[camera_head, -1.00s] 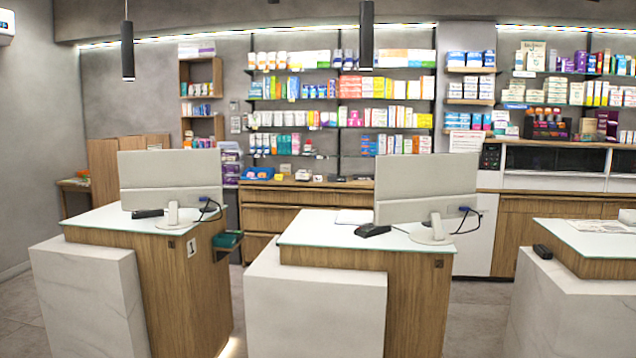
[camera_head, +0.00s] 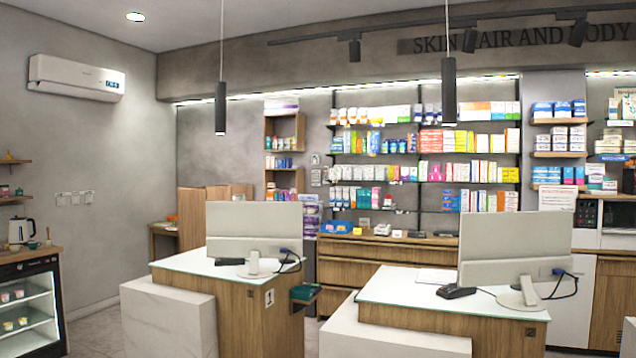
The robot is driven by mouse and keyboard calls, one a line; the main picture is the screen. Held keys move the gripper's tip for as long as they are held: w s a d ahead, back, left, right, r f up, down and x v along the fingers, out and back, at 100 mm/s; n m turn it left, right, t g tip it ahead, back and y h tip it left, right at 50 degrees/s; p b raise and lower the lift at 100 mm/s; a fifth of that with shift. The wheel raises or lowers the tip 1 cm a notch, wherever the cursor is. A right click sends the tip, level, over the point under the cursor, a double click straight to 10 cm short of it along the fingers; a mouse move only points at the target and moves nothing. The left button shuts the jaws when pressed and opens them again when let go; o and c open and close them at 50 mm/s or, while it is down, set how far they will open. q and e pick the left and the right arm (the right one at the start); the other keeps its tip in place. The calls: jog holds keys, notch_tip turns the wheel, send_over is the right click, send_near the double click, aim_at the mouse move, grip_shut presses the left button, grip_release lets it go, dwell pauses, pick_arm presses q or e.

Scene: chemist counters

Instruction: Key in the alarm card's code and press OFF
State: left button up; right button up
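Neither of my grippers is in view. I cannot make out an alarm card or a code anywhere. A small dark panel (camera_head: 586,213) with tiny marks, possibly a keypad, is at the right behind the counters; its markings are too small to read. Small pale wall plates (camera_head: 315,177) are beside the back shelves, and I cannot tell what they are.
Two counters with glass tops (camera_head: 215,267) (camera_head: 425,290) and monitors (camera_head: 254,228) (camera_head: 514,245) stand ahead. A glass-front fridge (camera_head: 28,308) with a kettle (camera_head: 21,232) on it is at the left. Grey floor shows between the fridge and the left counter.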

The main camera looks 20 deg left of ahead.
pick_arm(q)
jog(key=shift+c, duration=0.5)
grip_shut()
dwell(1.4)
